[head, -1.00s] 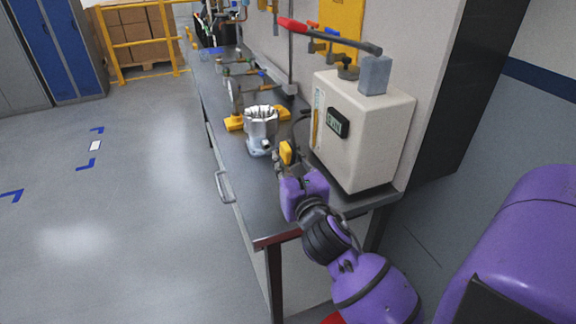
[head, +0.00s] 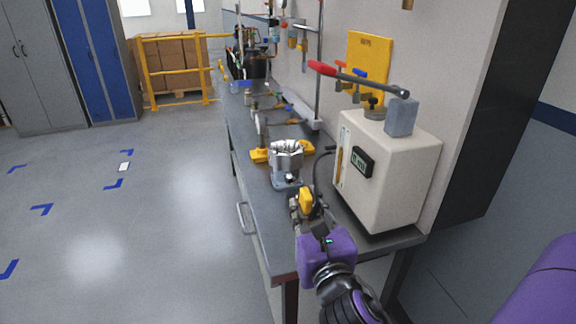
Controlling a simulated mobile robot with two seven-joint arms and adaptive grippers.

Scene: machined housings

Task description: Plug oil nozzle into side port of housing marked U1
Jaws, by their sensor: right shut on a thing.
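A silvery machined housing (head: 286,158) stands upright on the bench in front of the yellow clamp pieces. Its U1 mark cannot be read, and its side port is too small to make out. My right gripper (head: 299,199) is shut on a yellow piece (head: 306,201), which appears to be the oil nozzle. The gripper is on the near side of the housing, low and slightly right, seemingly apart from it. The nozzle's tip is hidden or too small to see. My left gripper is not in view.
A cream oil unit (head: 402,178) stands right of my gripper, with a black hose (head: 317,172) running beside it. Fixtures (head: 268,108) line the bench (head: 262,210) farther back. A red-handled lever (head: 345,74) juts above the unit.

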